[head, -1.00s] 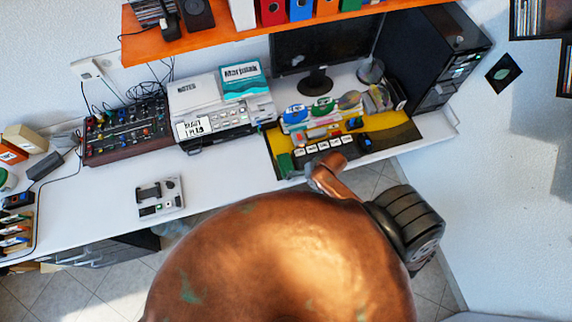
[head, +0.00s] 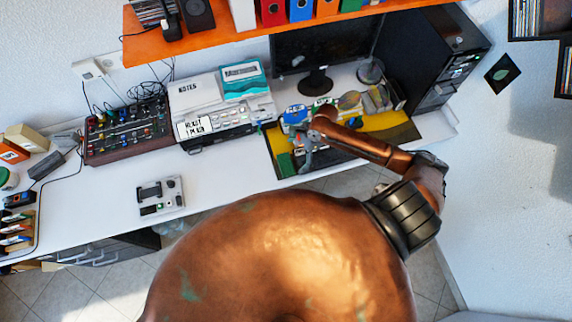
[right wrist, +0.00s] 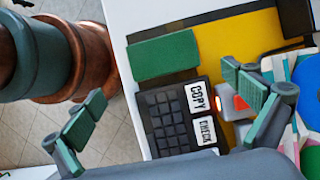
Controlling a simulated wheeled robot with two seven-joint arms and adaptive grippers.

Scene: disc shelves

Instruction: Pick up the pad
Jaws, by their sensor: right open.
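The pad, a flat dark green block, lies at the front left corner of a black and yellow mat in the head view (head: 286,164). In the right wrist view the pad (right wrist: 163,55) lies flat above a black keypad. My right gripper (head: 306,153) hangs over the mat, close to the pad. It is open and empty, its fingertips spread on both sides of the keypad in the right wrist view (right wrist: 165,108). The gap between the gripper and the pad cannot be judged exactly. My left gripper is out of view.
The keypad (right wrist: 172,120) with COPY and CHECK labels sits beside the pad. Colourful discs (right wrist: 308,75) and small items crowd the right. A printer (head: 222,110) stands left of the mat. A small grey device (head: 160,197) lies on the white desk, with bare desk between.

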